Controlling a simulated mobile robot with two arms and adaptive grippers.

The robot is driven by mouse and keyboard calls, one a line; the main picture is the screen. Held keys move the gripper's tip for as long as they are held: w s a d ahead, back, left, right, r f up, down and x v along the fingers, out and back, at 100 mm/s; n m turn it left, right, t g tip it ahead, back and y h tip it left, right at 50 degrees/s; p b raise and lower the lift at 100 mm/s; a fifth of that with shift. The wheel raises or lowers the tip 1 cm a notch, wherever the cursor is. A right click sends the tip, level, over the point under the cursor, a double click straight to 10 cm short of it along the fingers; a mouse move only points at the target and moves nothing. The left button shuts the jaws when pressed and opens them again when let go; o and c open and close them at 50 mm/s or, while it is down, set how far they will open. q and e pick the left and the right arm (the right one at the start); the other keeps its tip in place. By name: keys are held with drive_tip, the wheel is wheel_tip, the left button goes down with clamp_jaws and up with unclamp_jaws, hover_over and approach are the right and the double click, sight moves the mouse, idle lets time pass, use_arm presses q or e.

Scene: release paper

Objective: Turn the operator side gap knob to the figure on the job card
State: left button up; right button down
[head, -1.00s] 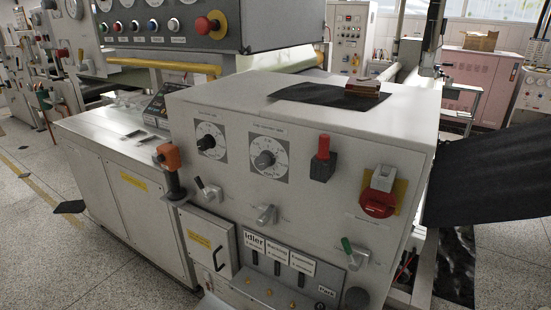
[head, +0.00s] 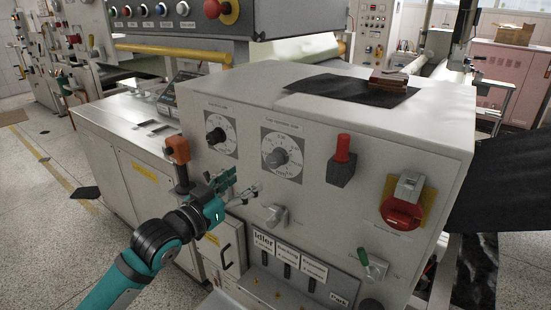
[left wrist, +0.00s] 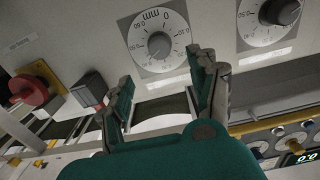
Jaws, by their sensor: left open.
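Two round dials sit on the pale machine face in the head view: a black knob (head: 217,136) on the left and a grey knob (head: 278,157) on its right. Their labels are too small to read surely. My left gripper (head: 242,186) is open and empty, just below and between the dials, apart from both. In the left wrist view the open fingers (left wrist: 168,75) stand near the grey knob (left wrist: 159,45), whose dial reads "mm"; the black knob (left wrist: 281,10) is at the upper right. I cannot make out a job card. My right gripper is not in view.
An orange-topped handle (head: 177,152) stands left of the gripper. A grey lever (head: 277,215) is below the grey knob. A red-topped switch (head: 342,160) and a red rotary switch (head: 402,205) are to the right. A brown block (head: 388,79) lies on top.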

sight(271, 162)
use_arm(q)
drive_tip(key=x, duration=1.2)
drive_tip(key=shift+w+d+p, duration=0.2)
drive_tip(key=shift+w+p, duration=0.05)
drive_tip(key=shift+p, duration=0.15)
drive_tip(key=c, duration=1.2)
